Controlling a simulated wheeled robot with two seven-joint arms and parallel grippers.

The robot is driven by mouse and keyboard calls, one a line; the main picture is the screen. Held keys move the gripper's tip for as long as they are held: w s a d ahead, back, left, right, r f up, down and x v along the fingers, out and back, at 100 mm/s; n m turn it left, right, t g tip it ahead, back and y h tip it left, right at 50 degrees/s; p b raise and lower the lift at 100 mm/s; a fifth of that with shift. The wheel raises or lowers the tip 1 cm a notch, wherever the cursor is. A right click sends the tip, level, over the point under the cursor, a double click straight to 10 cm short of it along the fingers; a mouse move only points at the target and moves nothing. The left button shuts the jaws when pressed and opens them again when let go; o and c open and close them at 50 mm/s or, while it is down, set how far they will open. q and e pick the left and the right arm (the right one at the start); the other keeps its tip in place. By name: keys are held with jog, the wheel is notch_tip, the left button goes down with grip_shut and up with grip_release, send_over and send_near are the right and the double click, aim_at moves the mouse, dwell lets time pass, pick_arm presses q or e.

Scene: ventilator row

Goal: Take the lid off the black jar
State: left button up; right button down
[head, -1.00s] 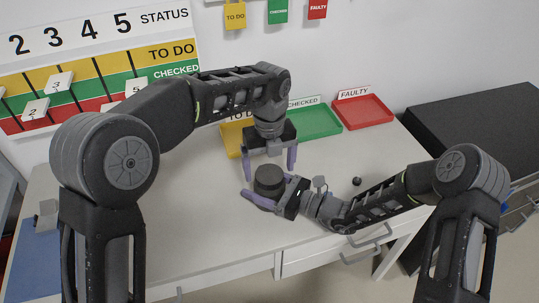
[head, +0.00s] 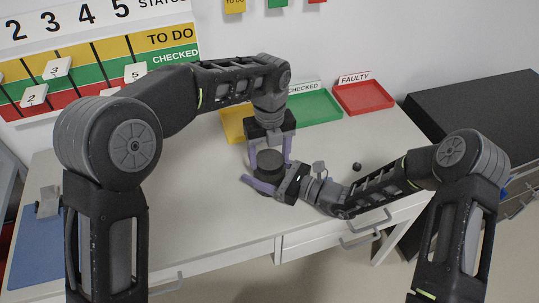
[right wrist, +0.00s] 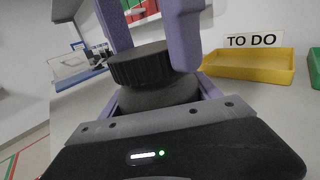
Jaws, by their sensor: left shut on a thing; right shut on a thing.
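The black jar (head: 268,178) stands near the front middle of the white table, its ridged dark lid (head: 270,159) on top. In the right wrist view the lid (right wrist: 140,68) sits directly above the rounded jar body (right wrist: 158,95), with no clear gap. My left gripper (head: 270,161) comes down from above, its purple fingers shut on opposite sides of the lid. My right gripper (head: 268,186) reaches in low from the right, its fingers shut around the jar body. Part of the jar body is hidden by the fingers.
A yellow tray (head: 232,126), green CHECKED tray (head: 318,107) and red FAULTY tray (head: 362,98) stand along the back. A small black knob-like thing (head: 357,167) lies right of the jar. A blue mat (head: 38,250) is at the left. The table's left middle is clear.

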pick_arm(q)
jog(key=c, duration=0.6)
jog(key=shift+o, duration=0.2)
jog(key=n, duration=1.1)
jog(key=shift+n, duration=0.3)
jog(key=n, duration=0.5)
jog(key=shift+r, duration=0.1)
jog(key=n, duration=0.5)
jog(key=shift+n, duration=0.4)
jog(key=n, duration=1.6)
jog(key=shift+n, duration=0.3)
jog(key=n, duration=0.4)
